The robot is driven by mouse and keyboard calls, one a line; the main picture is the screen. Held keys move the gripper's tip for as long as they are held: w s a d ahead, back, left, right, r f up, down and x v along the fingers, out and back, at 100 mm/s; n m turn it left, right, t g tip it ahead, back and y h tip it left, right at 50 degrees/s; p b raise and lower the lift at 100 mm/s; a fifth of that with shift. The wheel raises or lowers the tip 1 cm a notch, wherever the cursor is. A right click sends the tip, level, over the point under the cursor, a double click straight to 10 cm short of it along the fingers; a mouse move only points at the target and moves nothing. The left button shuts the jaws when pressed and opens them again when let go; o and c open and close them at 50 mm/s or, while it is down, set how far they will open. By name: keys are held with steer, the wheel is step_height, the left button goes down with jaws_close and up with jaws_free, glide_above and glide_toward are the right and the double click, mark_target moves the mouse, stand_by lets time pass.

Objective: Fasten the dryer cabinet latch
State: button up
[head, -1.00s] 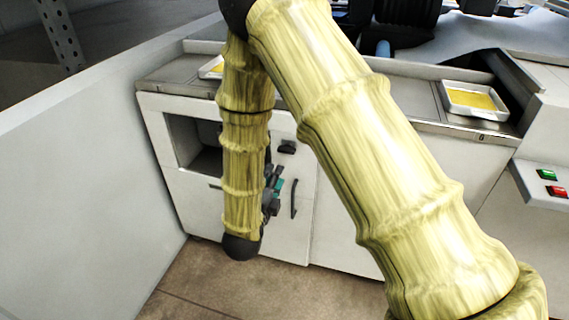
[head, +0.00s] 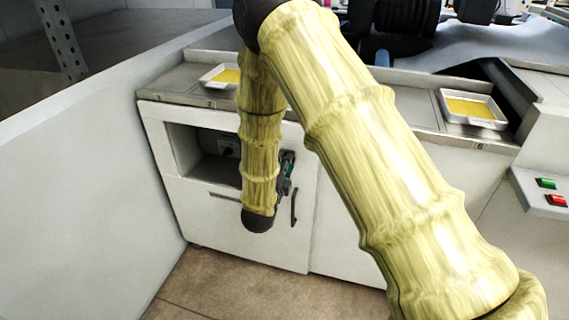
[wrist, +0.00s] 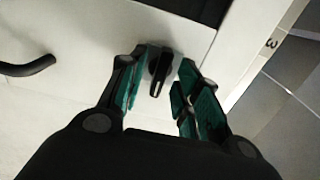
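The white dryer cabinet (head: 225,220) stands below the counter, with a dark recess (head: 205,165) in its upper part. In the wrist view the latch (wrist: 160,72) is a small black knob with a pale mark on the white cabinet face (wrist: 85,30). My gripper (wrist: 161,80) is open, with its green-padded fingertips on either side of the knob. A gap shows on the right; I cannot tell if the left finger touches it. In the head view my gripper (head: 287,172) is at the cabinet's upper right, and the latch is hidden behind it.
A black curved handle (head: 294,207) is below the gripper, also at left in the wrist view (wrist: 28,67). Trays with yellow contents (head: 222,76) (head: 472,108) sit on the counter. A pale wall (head: 90,170) bounds the left. Green and red buttons (head: 551,192) are at right.

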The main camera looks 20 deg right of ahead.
jaws_close()
steer(key=shift+n, duration=0.3)
steer(key=shift+n+p, duration=1.5)
steer(key=shift+n, duration=7.1)
